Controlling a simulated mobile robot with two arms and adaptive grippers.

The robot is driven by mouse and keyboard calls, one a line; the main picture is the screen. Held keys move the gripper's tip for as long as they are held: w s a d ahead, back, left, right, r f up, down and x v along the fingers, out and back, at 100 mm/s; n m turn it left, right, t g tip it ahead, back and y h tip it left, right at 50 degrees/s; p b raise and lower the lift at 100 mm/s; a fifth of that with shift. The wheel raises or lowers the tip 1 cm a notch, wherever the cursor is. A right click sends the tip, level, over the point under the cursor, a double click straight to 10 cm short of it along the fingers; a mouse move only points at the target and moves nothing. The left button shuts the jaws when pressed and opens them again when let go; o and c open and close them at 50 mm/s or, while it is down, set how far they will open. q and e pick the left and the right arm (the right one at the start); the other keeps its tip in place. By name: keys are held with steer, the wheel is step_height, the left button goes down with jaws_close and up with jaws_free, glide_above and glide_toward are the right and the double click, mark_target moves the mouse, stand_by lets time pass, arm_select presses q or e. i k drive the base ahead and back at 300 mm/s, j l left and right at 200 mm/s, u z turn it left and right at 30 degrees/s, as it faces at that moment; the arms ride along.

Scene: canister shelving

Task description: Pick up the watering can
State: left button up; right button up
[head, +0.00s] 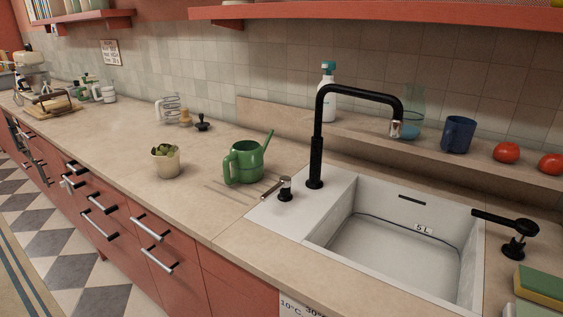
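A green watering can (245,163) stands upright on the beige countertop, just left of the sink. Its handle is on the left side and its spout points up to the right. Neither of my grippers shows in the head view, so their position and state cannot be seen.
A white sink (397,252) with a tall black tap (317,140) is right of the can. A small lever (284,188) stands close by its right side. A potted plant (166,162) is to its left. A black stamp-like item (202,123) stands behind. The counter front edge is clear.

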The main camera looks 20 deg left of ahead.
mark_target(245, 157)
steer(key=j+z, duration=0.25)
steer(key=z, duration=0.15)
steer(key=j+z, duration=0.25)
steer(key=z, duration=0.2)
steer(key=j+z, duration=0.25)
steer(key=z, duration=0.15)
steer(key=k+j+z, duration=0.2)
steer(key=j, duration=0.3)
steer(key=k+j+z, duration=0.15)
steer(key=j, duration=0.35)
steer(key=k+j+z, duration=0.2)
steer(key=j, duration=0.3)
steer(key=k+j+z, duration=0.35)
steer(key=k+j, duration=0.25)
steer(key=j, duration=0.2)
